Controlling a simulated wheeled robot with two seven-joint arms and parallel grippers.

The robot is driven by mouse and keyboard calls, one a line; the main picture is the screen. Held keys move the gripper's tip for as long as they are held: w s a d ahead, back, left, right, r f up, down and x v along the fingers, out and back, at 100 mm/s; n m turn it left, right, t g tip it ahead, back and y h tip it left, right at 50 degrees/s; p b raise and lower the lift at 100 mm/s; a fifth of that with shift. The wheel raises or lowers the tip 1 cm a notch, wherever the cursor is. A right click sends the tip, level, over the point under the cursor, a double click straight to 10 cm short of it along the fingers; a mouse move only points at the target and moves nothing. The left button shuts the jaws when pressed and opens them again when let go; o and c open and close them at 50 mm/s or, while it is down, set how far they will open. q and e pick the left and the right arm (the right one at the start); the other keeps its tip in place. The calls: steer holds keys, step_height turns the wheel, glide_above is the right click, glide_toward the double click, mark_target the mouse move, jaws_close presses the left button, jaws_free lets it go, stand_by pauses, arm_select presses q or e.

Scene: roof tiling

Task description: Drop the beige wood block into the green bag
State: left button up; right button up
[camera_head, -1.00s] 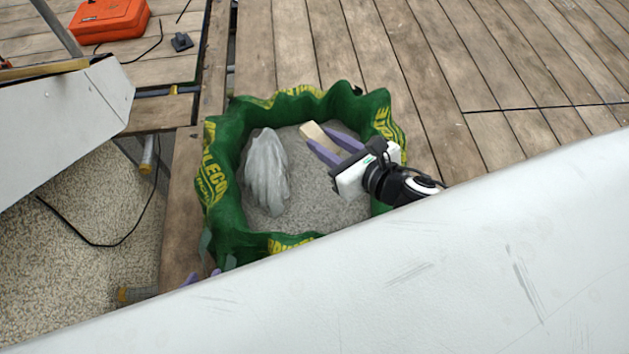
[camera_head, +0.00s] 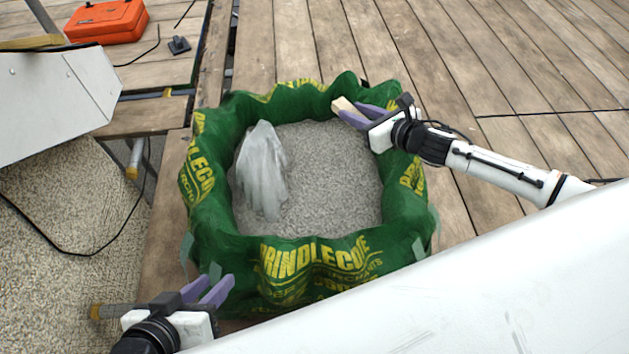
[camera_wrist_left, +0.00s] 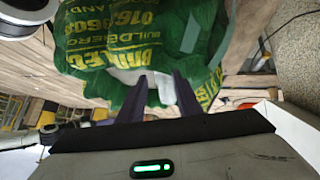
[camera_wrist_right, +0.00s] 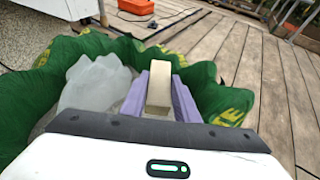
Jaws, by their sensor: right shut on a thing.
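The beige wood block (camera_head: 345,105) is held between the purple fingers of my right gripper (camera_head: 355,112). In the right wrist view the block (camera_wrist_right: 160,84) stands out between the two fingers. My right gripper is over the back right part of the green bag (camera_head: 310,265), near its rim. The bag stands open, with grey gravel (camera_head: 330,170) and a grey translucent sheet-like thing (camera_head: 262,170) inside. My left gripper (camera_head: 216,290) is open and empty, outside the bag at its front left corner.
A wooden plank deck (camera_head: 500,60) surrounds the bag at the back and right. An orange case (camera_head: 107,20) lies at the back left, with a small black thing (camera_head: 179,45) near it. A pale panel (camera_head: 50,100) stands at the left; a large white surface (camera_head: 500,280) covers the lower right.

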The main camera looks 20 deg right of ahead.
steer(key=shift+f+b, duration=0.5)
steer(key=shift+f, duration=0.25)
arm_select(q)
steer(key=shift+w+d+r+t+h, duration=0.3)
steer(key=shift+d+r+t, duration=0.1)
steer(key=shift+d+r, duration=0.3)
steer(key=shift+a+r, duration=0.1)
arm_select(e)
steer(key=o, duration=1.1)
steer(key=shift+s, duration=0.1)
steer(key=shift+s, duration=0.3)
arm_select(q)
steer(key=a+f+p, duration=0.1)
steer(key=a+f+g+y+p, duration=0.1)
steer(key=p, duration=0.1)
steer(key=shift+s, duration=0.4)
arm_select(e)
steer(key=v, duration=0.9)
steer(key=shift+s+d+r, duration=0.15)
steer(key=shift+s+d, duration=0.05)
